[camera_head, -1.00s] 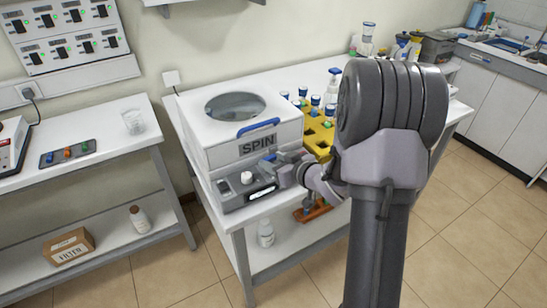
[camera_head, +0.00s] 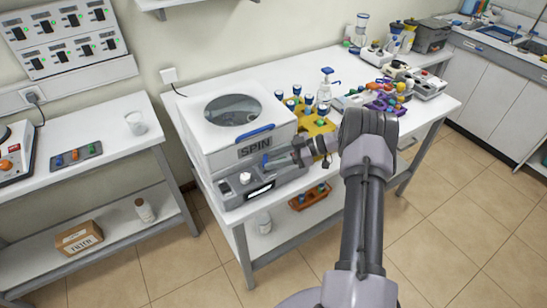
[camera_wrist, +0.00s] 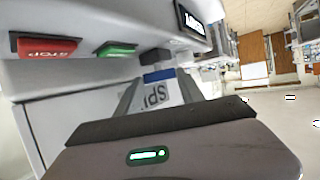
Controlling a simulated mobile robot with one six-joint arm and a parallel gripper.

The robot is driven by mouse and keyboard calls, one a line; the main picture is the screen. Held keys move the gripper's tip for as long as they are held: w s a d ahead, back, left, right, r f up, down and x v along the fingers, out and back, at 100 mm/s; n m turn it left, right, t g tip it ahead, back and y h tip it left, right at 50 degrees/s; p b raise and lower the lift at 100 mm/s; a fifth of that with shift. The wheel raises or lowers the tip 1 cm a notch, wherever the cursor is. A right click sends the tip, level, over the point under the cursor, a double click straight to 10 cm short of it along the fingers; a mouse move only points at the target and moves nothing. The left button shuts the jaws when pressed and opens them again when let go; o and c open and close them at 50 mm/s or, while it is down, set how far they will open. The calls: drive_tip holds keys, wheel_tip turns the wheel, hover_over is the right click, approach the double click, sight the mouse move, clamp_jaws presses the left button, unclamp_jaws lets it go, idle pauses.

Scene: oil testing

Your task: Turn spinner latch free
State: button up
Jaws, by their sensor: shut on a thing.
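The spinner (camera_head: 215,145) is a white box with a round window, a blue lid handle (camera_head: 255,132) and a "SPIN" label, standing on the bench. Its lid looks closed. Below the label is a grey front panel (camera_head: 232,188) with a white knob and a lit display. A small blue latch (camera_head: 265,159) shows at the upper right of the panel. My gripper (camera_head: 279,161) reaches it from the right. In the wrist view the fingers (camera_wrist: 160,88) are shut on the blue latch (camera_wrist: 158,75), in front of the label. The fingers partly hide the latch, so its exact angle is unclear.
The wrist view shows a red STOP button (camera_wrist: 46,47) and a green button (camera_wrist: 117,50) beside the latch. A yellow rack (camera_head: 312,124) with blue-capped bottles stands close to the spinner's right. An orange-brown tray (camera_head: 309,197) lies on the lower shelf.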

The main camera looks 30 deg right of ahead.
drive_tip(key=n+g+b, duration=0.1)
drive_tip(key=n+g+y+b, duration=0.1)
drive_tip(key=shift+w+f+n, duration=0.2)
drive_tip(key=shift+w+n, duration=0.1)
drive_tip(key=shift+n+g+b, duration=0.3)
drive_tip(key=shift+g+b, duration=0.1)
drive_tip(key=shift+g, duration=0.2)
drive_tip(key=shift+w+r+y, duration=0.1)
drive_tip(key=shift+r+y, duration=0.1)
drive_tip(key=shift+y, duration=0.1)
drive_tip(key=o, duration=1.4)
drive_tip(key=shift+c, duration=0.2)
drive_tip(key=shift+r, duration=0.1)
